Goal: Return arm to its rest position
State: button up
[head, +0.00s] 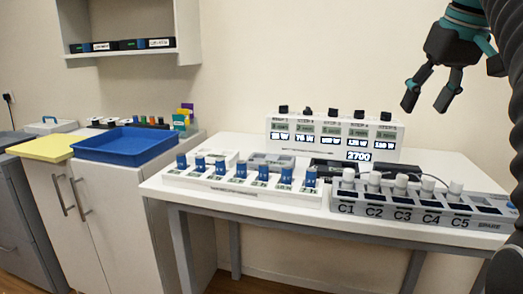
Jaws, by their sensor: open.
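My gripper (425,108) is in the head view at the upper right, dark with teal parts. Its fingers are spread and point downward with nothing between them. It is in the air above the right part of the white table (232,139). My dark ribbed arm runs down the right edge of the view and hides part of the table's right end.
A rack with blue-capped pieces (240,183), a grey rack labelled C1 to C5 (420,213) and a display box (335,137) stand on the table. A blue tray (125,146) is on the left cabinet. A shelf (120,52) hangs on the wall.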

jog(key=s+a+f, duration=0.4)
jog(key=s+f, duration=0.1)
jog(key=f, duration=0.6)
jog(key=s+a+f, duration=0.4)
jog(key=s+f, duration=0.1)
jog(key=f, duration=0.7)
jog(key=s+a+f+t, duration=0.1)
jog(key=s+a+f, duration=0.3)
jog(key=f, duration=0.8)
jog(key=shift+s+a+f+m, duration=0.25)
jog(key=shift+s+a+m, duration=0.15)
jog(key=shift+s, duration=0.5)
jog(key=shift+c, duration=1.6)
